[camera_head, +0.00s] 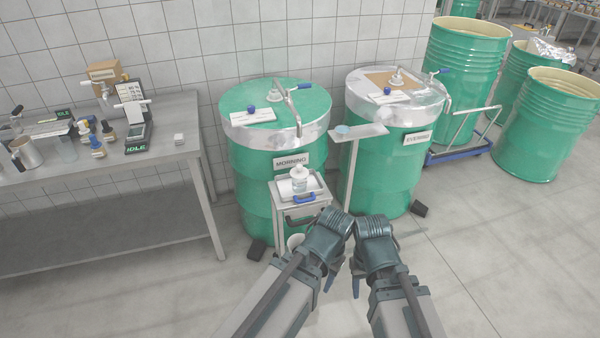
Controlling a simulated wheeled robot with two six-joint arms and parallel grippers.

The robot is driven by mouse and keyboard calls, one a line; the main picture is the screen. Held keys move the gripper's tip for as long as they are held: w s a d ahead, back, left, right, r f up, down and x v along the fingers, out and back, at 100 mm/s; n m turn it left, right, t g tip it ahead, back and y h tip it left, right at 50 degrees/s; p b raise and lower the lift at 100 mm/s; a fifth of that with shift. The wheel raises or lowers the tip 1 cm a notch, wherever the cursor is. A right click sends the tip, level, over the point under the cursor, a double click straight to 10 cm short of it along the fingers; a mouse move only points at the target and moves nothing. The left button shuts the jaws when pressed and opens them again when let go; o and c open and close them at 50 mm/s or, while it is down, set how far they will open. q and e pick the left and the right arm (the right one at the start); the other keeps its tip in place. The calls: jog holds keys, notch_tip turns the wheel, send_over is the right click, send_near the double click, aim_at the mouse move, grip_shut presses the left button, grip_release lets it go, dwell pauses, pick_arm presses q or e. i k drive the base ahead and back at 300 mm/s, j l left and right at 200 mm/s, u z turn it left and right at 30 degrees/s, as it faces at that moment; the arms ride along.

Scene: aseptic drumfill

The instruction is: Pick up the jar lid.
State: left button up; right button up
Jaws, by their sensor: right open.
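A small pale-blue round disc (342,130), which looks like the jar lid, lies on a narrow grey shelf (370,131) on a post in front of the two drums. A small white jar (299,182) stands upright on a small stand (312,207) in front of the left drum; I cannot tell whether its top is covered. My left gripper (329,283) and right gripper (355,286) hang side by side in front of the stand, low and nearer to me than the disc. Neither touches the disc. The right one is open and looks empty; the left one's jaws are mostly hidden.
The MORNING drum (262,160) and EVENING drum (385,170) stand behind, with taps on top. A steel bench (100,177) with bottles and a scale is at left. Open green drums (545,130) and a blue trolley (460,152) are at right. The right foreground floor is clear.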

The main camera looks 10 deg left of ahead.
aim_at(299, 171)
jog(key=i+l+u, duration=0.65)
jog(key=i, duration=0.2)
jog(key=i+l+u, duration=0.35)
jog(key=i+l, duration=0.05)
jog(key=l, duration=0.05)
